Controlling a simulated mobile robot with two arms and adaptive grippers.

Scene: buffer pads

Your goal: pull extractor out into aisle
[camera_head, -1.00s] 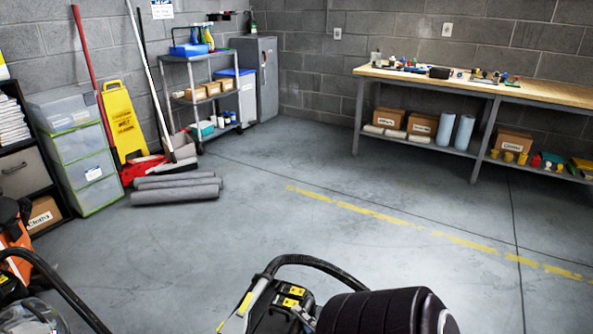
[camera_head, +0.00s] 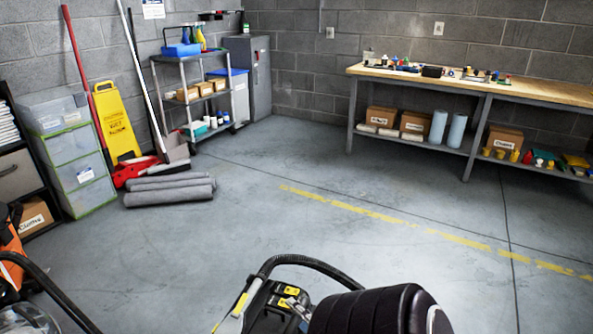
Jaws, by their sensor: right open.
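An orange and black machine, which looks like the extractor (camera_head: 10,240), is cut off by the left edge at the lower left. A black hose and a clear, rounded part (camera_head: 28,318) show below it; I cannot tell whether they belong to it. My right gripper (camera_head: 262,308), black with yellow parts, is at the bottom centre, open, with nothing seen in it. Its fingertips are not clearly shown. It is well to the right of the orange machine and apart from it. I do not make out my left gripper.
Rolled grey mats (camera_head: 170,190) lie on the floor beside green-edged drawers (camera_head: 80,165) and a yellow floor sign (camera_head: 117,122). A cart (camera_head: 200,95) stands behind. A workbench (camera_head: 540,90) lines the right wall. The middle floor, with a yellow dashed line (camera_head: 380,215), is clear.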

